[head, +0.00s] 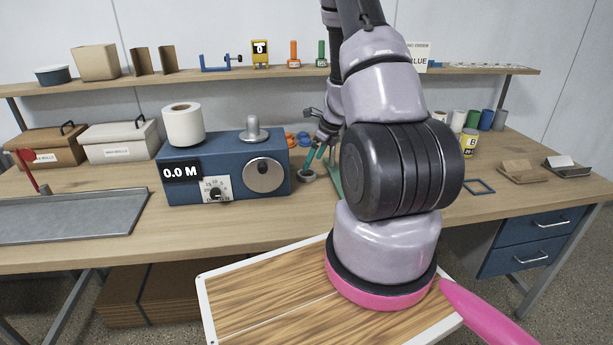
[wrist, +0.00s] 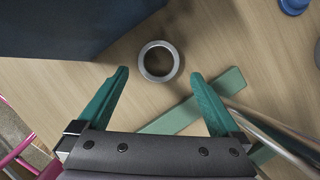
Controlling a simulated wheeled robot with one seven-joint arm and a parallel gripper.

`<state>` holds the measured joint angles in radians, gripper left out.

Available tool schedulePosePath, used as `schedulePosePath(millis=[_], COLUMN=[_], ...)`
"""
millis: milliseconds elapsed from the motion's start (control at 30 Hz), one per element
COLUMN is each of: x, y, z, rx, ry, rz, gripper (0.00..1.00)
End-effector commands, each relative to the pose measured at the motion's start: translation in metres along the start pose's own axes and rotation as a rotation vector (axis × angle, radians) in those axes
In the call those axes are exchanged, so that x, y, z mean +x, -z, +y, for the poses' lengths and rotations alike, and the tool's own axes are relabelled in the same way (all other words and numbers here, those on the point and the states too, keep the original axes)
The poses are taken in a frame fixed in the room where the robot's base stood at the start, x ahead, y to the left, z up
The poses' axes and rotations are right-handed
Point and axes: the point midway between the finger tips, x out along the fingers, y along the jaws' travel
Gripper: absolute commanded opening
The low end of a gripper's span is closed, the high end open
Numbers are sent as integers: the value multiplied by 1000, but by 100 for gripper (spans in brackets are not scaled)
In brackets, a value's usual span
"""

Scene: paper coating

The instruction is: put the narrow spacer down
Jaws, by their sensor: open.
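A grey metal ring, which I take to be the narrow spacer (wrist: 142,66), lies flat on the wooden bench top just beyond my fingertips in the wrist view. It also shows beside the blue machine in the head view (head: 307,179). My gripper (wrist: 160,76) has its two teal fingers spread wide with nothing between them. The fingertips point toward the ring, one to each side of its near edge, and seem apart from it. In the head view my gripper (head: 314,158) is small and partly hidden behind my arm.
The blue machine (head: 225,165) with a white roll (head: 183,125) stands close left of the ring. A green stand (wrist: 195,105) lies under the right finger, with metal rods nearby. Blue and orange pieces (head: 298,139) sit behind. A grey tray (head: 75,215) is at the left.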

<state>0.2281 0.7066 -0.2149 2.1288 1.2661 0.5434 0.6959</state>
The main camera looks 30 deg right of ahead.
Motion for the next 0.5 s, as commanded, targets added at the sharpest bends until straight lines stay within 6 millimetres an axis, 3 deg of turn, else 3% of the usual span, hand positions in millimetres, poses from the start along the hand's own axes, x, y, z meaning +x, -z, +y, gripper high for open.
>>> schedulePosePath(millis=[500], x=[56], y=[0], z=[1], rx=[-2], ry=[0], rz=[0], gripper=[100])
